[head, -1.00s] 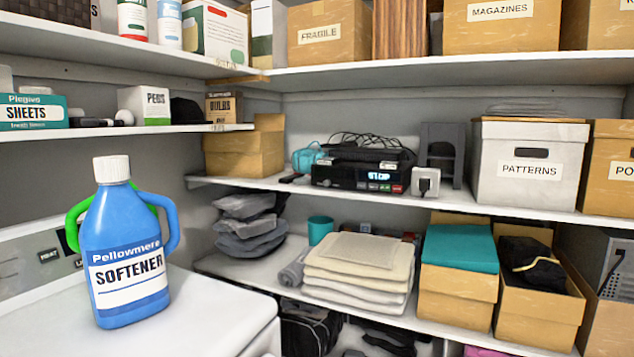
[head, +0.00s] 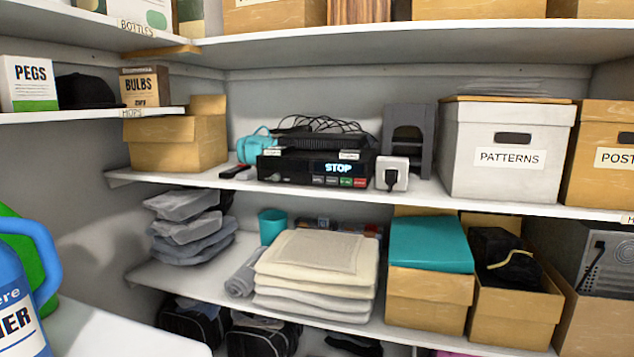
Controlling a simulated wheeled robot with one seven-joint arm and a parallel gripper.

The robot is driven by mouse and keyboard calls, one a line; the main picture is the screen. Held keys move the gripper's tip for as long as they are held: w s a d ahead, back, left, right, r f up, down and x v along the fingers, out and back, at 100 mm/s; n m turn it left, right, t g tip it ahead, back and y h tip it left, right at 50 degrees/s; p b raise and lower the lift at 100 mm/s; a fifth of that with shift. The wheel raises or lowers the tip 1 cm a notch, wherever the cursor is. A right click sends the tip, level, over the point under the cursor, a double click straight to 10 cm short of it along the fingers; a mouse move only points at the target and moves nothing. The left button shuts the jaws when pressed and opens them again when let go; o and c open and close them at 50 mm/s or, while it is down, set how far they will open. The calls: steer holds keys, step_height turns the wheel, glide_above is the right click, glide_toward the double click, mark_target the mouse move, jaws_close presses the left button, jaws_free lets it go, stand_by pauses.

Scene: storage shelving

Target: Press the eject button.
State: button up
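A black video player (head: 300,169) sits on the middle shelf, with a lit display (head: 338,168) reading "STOP". A row of small buttons (head: 340,181) runs along the lower right of its front: greyish ones, then green, then red at the right end. Their labels are too small to read, so I cannot tell which is the eject button. A dark device with loose black cables (head: 335,140) lies on top of the player. My gripper is not in view.
A white plug socket box (head: 391,173) stands right beside the player, and a remote (head: 235,171) lies to its left. A white "PATTERNS" box (head: 507,151) is further right. A blue softener bottle (head: 20,300) stands at the near left. Folded towels (head: 315,270) are below.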

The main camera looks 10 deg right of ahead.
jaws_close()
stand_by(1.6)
